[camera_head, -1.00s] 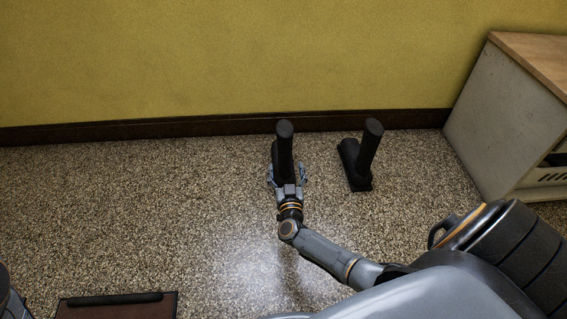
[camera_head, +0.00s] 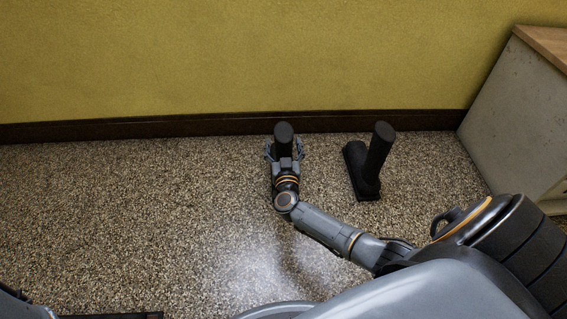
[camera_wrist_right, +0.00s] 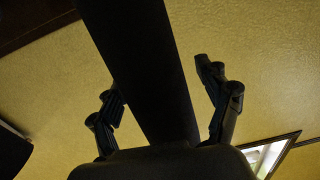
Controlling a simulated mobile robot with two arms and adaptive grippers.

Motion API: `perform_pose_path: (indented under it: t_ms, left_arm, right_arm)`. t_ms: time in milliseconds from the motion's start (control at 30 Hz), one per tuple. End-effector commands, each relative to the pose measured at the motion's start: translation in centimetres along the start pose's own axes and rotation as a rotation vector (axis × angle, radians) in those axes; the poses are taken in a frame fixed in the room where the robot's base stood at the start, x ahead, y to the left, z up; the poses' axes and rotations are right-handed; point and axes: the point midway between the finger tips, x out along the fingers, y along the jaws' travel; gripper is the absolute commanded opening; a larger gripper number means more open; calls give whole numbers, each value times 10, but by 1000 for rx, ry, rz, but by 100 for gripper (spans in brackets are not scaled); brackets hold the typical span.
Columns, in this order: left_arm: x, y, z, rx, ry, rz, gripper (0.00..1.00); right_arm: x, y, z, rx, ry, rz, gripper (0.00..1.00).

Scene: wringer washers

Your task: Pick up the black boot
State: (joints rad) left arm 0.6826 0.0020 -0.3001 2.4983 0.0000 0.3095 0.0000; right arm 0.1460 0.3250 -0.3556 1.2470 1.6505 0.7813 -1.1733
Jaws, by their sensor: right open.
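Two black boots stand upright on the speckled floor near the wall. The left boot (camera_head: 284,133) has its tall shaft between the fingers of my right gripper (camera_head: 284,152), which is open and reaches it from the near side. The gripper hides the boot's lower part. In the right wrist view, the dark shaft (camera_wrist_right: 140,50) runs between the spread fingers, with gaps visible on both sides. The right boot (camera_head: 378,155) stands apart, clear of the gripper. My left gripper is not in view.
A yellow wall (camera_head: 230,60) with a dark baseboard (camera_head: 150,127) runs behind the boots. A white cabinet (camera_head: 515,115) with a wooden top stands at the right. A dark flat object (camera_head: 120,316) shows at the bottom left edge. The floor left of the boots is clear.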

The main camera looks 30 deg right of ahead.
Motion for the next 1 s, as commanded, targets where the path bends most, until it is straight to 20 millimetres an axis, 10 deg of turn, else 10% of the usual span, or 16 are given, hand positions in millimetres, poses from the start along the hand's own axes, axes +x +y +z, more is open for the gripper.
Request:
perform_pose_path:
  t_ms: [167, 533, 1000]
  left_arm:
    - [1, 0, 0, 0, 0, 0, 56]
    - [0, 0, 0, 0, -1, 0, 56]
    - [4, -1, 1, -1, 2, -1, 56]
  right_arm:
    - [0, 0, -1, 0, 0, 0, 77]
    - [0, 0, 0, 0, 0, 0, 2]
    - [1, 0, -7, 1, 5, 1, 0]
